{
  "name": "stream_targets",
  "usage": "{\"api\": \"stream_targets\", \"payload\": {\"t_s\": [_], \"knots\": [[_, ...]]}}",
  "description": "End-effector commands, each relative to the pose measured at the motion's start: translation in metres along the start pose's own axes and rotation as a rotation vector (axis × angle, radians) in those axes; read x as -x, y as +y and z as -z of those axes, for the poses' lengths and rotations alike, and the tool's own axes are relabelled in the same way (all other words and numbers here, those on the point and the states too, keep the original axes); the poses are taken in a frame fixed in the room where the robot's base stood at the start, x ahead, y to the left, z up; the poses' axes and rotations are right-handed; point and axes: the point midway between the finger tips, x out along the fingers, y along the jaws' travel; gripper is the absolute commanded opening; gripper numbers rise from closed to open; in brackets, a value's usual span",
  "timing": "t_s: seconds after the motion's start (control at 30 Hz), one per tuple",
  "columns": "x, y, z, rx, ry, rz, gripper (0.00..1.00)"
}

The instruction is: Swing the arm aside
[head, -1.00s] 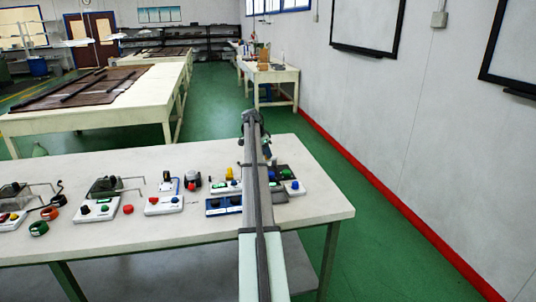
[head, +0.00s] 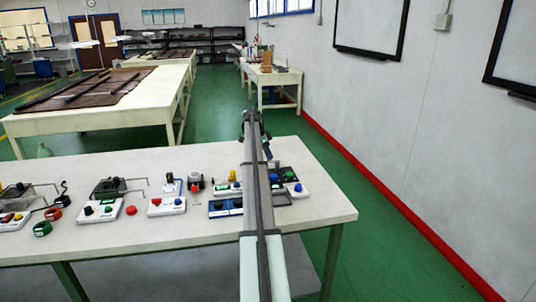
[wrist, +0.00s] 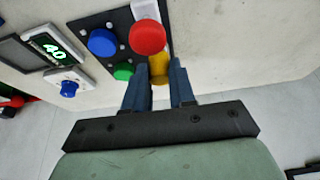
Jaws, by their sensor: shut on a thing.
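In the wrist view my gripper (wrist: 160,82) has its two dark blue fingers on either side of a yellow knob (wrist: 158,66), shut on it. The yellow knob is at the edge of a dark panel (wrist: 124,20) that also bears a blue knob (wrist: 103,42), a red knob (wrist: 147,38) and a green knob (wrist: 123,72). In the head view my gripper (head: 267,153) is low over the table's right part, beside the dark panel (head: 286,173). My arm hides part of the devices there, and the yellow knob cannot be made out between the fingers in this view.
A device with a lit display (wrist: 50,46) and a white box with a blue knob (wrist: 69,88) lie beside the panel. Several button boxes and wire fixtures cover the left of the white table (head: 320,215). Its right end is bare. A white wall (head: 440,130) stands beyond.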

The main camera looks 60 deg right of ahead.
Motion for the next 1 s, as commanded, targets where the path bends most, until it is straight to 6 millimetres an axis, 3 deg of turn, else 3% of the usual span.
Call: {"api": "stream_targets", "payload": {"t_s": [0.17,0.2,0.43,0.77,1.0], "knots": [[0.000,-0.001,0.000,-0.001,0.001,0.002,0.00],[0.000,-0.001,0.000,-0.001,0.001,0.002,0.28],[0.000,-0.001,0.000,0.000,0.001,0.002,0.49],[0.004,-0.001,0.000,0.001,0.001,0.002,0.50],[0.035,-0.001,0.000,0.001,0.001,0.004,0.50]]}}
